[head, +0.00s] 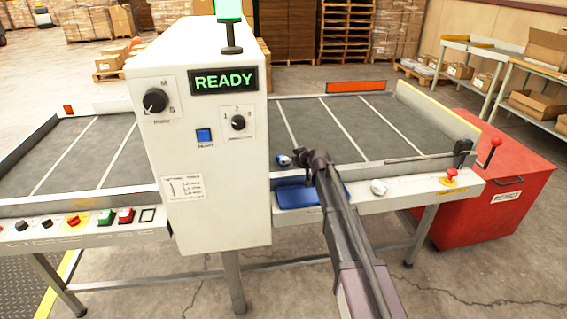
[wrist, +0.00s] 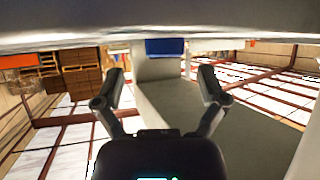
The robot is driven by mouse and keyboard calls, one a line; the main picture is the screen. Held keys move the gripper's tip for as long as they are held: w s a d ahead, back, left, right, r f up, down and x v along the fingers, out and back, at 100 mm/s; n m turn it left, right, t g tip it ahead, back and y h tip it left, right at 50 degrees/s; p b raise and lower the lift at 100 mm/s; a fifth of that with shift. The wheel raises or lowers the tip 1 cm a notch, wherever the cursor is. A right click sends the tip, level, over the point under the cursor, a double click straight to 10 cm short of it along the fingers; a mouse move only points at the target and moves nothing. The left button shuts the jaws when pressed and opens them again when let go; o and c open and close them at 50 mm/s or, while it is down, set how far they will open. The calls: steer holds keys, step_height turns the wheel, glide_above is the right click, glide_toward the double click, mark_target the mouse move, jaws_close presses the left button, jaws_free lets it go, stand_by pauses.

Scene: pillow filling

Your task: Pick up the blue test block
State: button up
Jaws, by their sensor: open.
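In the wrist view, which appears upside down, a blue block-like shape (wrist: 165,47) lies beyond my gripper, between the two fingers and against a pale surface. I take it for the blue test block, but cannot be sure. My gripper (wrist: 158,82) is open, with nothing between its spread fingers and a gap to the blue shape. In the head view my gripper (head: 303,158) is dark and small, above the front edge of the right-hand table. A blue tray (head: 290,197) sits just below it, partly hidden by my arm. No separate block is clear there.
A white cabinet (head: 215,205) with a READY display (head: 223,81) stands just left of my gripper. The right table (head: 350,130) has a grey, mostly clear top with a raised far-right rail. A red bin (head: 490,200) stands at the right.

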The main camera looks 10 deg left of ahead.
mark_target(284, 158)
steer(key=shift+b+x, duration=0.85)
steer(key=shift+x, duration=1.25)
steer(key=shift+s+a, duration=0.1)
steer(key=shift+a, duration=0.05)
jaws_close()
steer(key=shift+r, duration=0.15)
step_height(284, 158, up, 3)
steer(key=p, duration=0.3)
steer(key=shift+f, duration=0.2)
steer(key=s+d+r+p, duration=0.1)
steer(key=s+d, duration=0.1)
steer(key=s, duration=0.5)
steer(key=s+d+r+p, duration=0.1)
steer(key=s+d, duration=0.1)
steer(key=s, duration=0.6)
steer(key=shift+s, duration=0.25)
steer(key=shift+d, duration=0.1)
